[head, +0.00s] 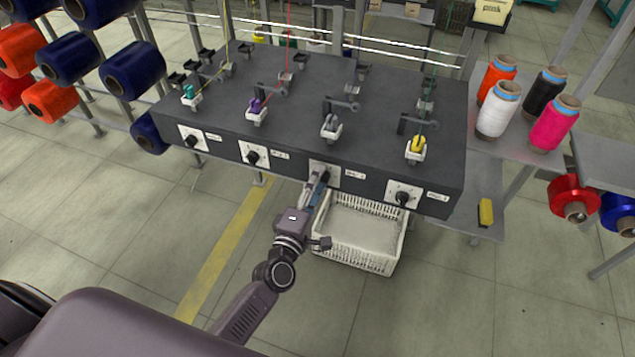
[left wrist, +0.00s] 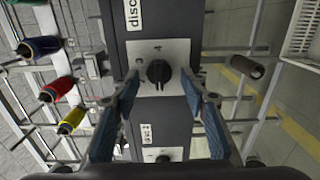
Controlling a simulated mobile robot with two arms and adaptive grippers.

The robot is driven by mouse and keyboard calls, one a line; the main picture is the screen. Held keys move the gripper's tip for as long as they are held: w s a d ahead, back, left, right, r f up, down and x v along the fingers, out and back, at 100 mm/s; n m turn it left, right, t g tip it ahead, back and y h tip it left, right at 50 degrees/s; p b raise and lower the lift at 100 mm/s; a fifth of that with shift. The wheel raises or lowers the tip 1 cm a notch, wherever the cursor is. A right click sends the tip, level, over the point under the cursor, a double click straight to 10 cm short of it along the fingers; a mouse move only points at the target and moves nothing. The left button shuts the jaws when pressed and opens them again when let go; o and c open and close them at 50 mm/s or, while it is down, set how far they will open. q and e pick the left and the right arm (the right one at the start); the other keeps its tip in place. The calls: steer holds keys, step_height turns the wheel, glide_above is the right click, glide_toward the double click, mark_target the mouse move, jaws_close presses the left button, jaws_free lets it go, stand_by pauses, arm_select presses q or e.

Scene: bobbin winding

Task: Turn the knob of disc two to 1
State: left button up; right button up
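A black knob (left wrist: 158,73) sits on a white plate (left wrist: 178,50) on the dark machine front in the left wrist view. A label beginning "disc" (left wrist: 132,14) is by it; its number is cut off. My left gripper (left wrist: 159,84) is open, with its blue-padded fingers on either side of the knob and visible gaps to it. In the head view my left gripper (head: 319,184) is at the third plate from the left (head: 326,171), partly hiding its knob. The other knobs are at the first (head: 192,140), second (head: 253,158) and fourth (head: 403,198) plates. My right gripper is not in view.
The dark machine table (head: 300,100) carries several small bobbin winders. A white crate (head: 385,262) stands below the front, right of my left gripper. Thread cones (head: 497,112) stand on the right shelf, and a spool rack (head: 100,70) is at the left.

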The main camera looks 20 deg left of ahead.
arm_select(q)
steer(key=s, duration=1.2)
steer(key=shift+a, duration=0.2)
steer(key=s+f+m+g, duration=0.3)
steer(key=s+f+m, duration=0.1)
steer(key=f, duration=0.6)
steer(key=s+f+m+g+h, duration=0.1)
steer(key=s+f+m+g, duration=0.15)
steer(key=f, duration=0.75)
steer(key=s+f+m+g, duration=0.2)
steer(key=s+f+m, duration=0.25)
steer(key=f, duration=0.55)
steer(key=s+a+f+m+g, duration=0.1)
steer(key=s+f+m+g, duration=0.2)
steer(key=s+f, duration=0.3)
steer(key=s+a+f+m+g+y, duration=0.1)
steer(key=s+f, duration=0.5)
steer(key=s, duration=0.6)
steer(key=s+a+f+m+g, duration=0.3)
steer(key=s+f+m+g, duration=0.2)
steer(key=s, duration=0.4)
steer(key=shift+s+a+f+y, duration=0.2)
steer(key=shift+f+y, duration=0.1)
steer(key=shift+f, duration=0.45)
steer(key=shift+g, duration=0.25)
